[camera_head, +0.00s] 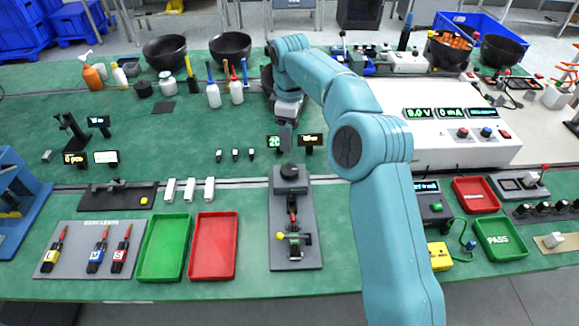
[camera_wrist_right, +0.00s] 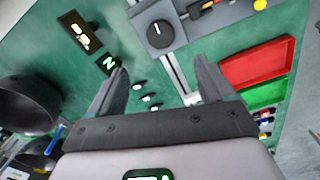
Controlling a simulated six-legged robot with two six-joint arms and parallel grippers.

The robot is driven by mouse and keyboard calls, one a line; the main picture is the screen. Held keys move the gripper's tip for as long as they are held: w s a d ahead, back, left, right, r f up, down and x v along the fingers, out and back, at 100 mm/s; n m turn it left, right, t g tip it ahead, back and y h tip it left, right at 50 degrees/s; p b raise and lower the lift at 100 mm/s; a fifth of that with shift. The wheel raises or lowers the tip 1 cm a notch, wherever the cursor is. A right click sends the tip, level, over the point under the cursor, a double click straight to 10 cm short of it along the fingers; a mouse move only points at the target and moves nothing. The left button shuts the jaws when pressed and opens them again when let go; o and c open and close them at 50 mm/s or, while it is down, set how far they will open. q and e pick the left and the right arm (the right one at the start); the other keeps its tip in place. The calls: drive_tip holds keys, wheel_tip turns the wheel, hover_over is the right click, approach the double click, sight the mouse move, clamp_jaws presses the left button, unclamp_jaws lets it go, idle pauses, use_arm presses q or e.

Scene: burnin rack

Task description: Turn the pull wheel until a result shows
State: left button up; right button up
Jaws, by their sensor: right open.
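The pull wheel, a round black knob (camera_head: 290,172), sits on the far end of a grey pull fixture (camera_head: 305,255) in the head view. It shows with a white mark in the right wrist view (camera_wrist_right: 160,34). My right gripper (camera_head: 287,140) is open and empty, just beyond the wheel and apart from it. In the right wrist view its two fingers (camera_wrist_right: 161,70) are spread, with the wheel ahead of the tips. My left gripper is not in view.
A green tray (camera_head: 164,248) and a red tray (camera_head: 214,247) lie left of the fixture. Several small black-and-white pieces (camera_head: 235,154) stand behind them. A white instrument box (camera_head: 440,140) is to the right. My right arm covers the bench right of the fixture.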

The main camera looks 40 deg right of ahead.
sight(290, 169)
drive_tip(key=f, duration=1.1)
drive_tip(key=shift+s+f, duration=0.3)
drive_tip(key=shift+f, duration=0.1)
drive_tip(key=shift+w+f, duration=0.4)
drive_tip(key=shift+f, duration=0.3)
drive_tip(key=shift+s+r, duration=0.25)
drive_tip(key=shift+s, duration=0.05)
drive_tip(key=shift+c, duration=1.2)
drive_tip(key=c, duration=0.8)
